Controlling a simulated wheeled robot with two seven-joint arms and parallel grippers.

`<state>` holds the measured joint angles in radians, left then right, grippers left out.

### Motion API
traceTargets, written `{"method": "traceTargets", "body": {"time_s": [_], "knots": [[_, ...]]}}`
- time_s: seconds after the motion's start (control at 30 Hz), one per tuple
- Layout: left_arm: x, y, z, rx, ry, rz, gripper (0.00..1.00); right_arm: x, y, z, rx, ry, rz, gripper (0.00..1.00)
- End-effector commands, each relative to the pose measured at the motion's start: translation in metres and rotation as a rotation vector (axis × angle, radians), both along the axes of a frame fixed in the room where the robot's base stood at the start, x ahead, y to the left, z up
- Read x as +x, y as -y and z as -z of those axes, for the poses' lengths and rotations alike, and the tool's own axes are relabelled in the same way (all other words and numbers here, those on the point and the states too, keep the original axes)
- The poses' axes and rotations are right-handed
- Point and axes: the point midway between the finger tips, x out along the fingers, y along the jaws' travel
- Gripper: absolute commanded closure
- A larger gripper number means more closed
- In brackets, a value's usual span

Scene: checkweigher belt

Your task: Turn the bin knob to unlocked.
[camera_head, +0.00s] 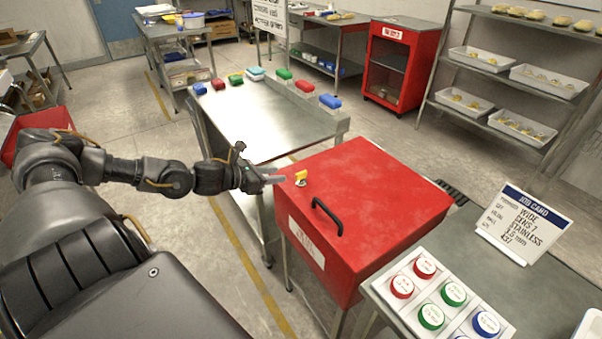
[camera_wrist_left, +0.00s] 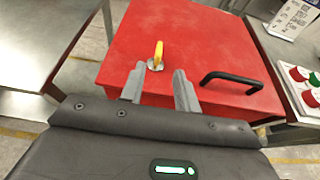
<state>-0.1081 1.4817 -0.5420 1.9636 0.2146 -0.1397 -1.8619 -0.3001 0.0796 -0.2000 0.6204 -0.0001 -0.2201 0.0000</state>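The red bin (camera_head: 350,200) stands in the middle of the head view, with a black handle (camera_head: 327,214) on its lid. The yellow bin knob (camera_head: 301,176) sits on a small metal base near the lid's far left corner. In the left wrist view the knob (camera_wrist_left: 158,52) stands just beyond my fingertips, and the handle (camera_wrist_left: 230,78) is to its right. My left gripper (camera_head: 281,178) is beside the knob; its two fingers (camera_wrist_left: 160,72) are apart with nothing between them. I cannot read the knob's lock state. My right gripper is not in view.
A grey table with red, green and blue buttons (camera_head: 430,318) and a job card (camera_head: 524,222) stands right of the bin. A steel table (camera_head: 262,125) with several coloured blocks is behind it. Open floor (camera_head: 180,160) lies to the left.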

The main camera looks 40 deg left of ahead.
Motion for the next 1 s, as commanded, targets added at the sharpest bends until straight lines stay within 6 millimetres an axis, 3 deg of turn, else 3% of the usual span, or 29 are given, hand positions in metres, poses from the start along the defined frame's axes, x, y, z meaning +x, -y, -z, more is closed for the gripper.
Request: {"method": "traceTargets", "body": {"time_s": [0.17,0.7,1.0], "knots": [[0.011,0.002,0.004,-0.006,0.004,-0.005,0.68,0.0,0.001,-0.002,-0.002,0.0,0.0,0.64],[0.086,0.024,0.035,-0.004,0.001,-0.006,0.68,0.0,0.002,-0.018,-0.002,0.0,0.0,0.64],[0.095,0.028,0.042,-0.003,-0.002,-0.003,0.68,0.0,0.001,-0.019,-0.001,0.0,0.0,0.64]]}}
